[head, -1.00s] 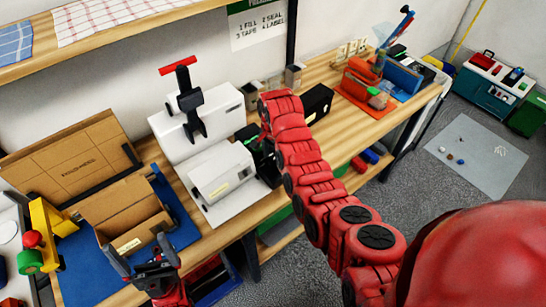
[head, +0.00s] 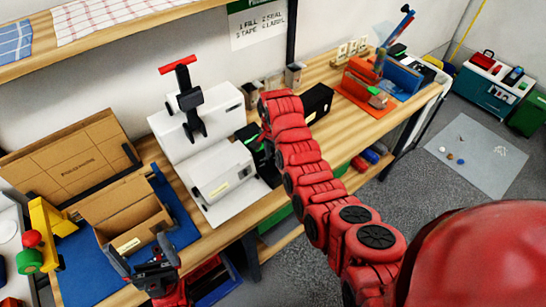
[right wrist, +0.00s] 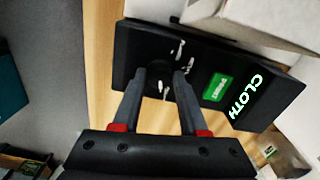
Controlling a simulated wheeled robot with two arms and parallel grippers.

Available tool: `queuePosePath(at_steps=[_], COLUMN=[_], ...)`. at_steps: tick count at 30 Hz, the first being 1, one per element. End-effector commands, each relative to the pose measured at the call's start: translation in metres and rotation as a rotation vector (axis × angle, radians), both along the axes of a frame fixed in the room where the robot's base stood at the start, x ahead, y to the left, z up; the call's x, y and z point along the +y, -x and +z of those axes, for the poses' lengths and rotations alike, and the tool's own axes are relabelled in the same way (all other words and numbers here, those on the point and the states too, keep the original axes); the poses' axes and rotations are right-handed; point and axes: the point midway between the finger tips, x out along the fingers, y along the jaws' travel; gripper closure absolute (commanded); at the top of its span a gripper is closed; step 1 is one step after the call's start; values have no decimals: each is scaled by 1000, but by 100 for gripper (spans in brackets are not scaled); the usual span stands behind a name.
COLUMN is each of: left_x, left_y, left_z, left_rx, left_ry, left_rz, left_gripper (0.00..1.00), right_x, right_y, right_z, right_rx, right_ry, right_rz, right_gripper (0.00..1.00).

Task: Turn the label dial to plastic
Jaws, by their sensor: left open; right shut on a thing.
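The label station is a black panel (right wrist: 135,48) in the right wrist view, with its screen (right wrist: 245,95) reading CLOTH in white-green letters. A green PRINT button (right wrist: 217,87) sits between the screen and the dial. The dark round dial (right wrist: 164,84) has light marks around it. My right gripper (right wrist: 160,76) is shut on the dial, one finger on each side. In the head view the black station (head: 250,134) shows partly behind my right arm, which hides the dial and right fingertips. My left gripper (head: 140,252) is open and empty, in front of the open cardboard box.
The open cardboard box (head: 125,213) stands on a blue mat (head: 186,230) at left. A white machine (head: 222,170) with a red-handled lever is left of the station. A black box (head: 318,100) stands behind my right arm; bench farther right holds an orange mat (head: 355,92).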

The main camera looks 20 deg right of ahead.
Motion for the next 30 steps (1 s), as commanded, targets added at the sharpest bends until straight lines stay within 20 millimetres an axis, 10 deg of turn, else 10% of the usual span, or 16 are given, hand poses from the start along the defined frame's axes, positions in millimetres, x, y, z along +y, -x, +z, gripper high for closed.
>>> queuePosePath(at_steps=[30], left_x=[0], left_y=[0], left_z=[-40], left_rx=[0], left_ry=[0], left_rz=[0], left_gripper=[0], right_x=[1], right_y=[0], right_z=[0], right_rx=[1], right_ry=[-2], right_rz=[827], right_gripper=[100])
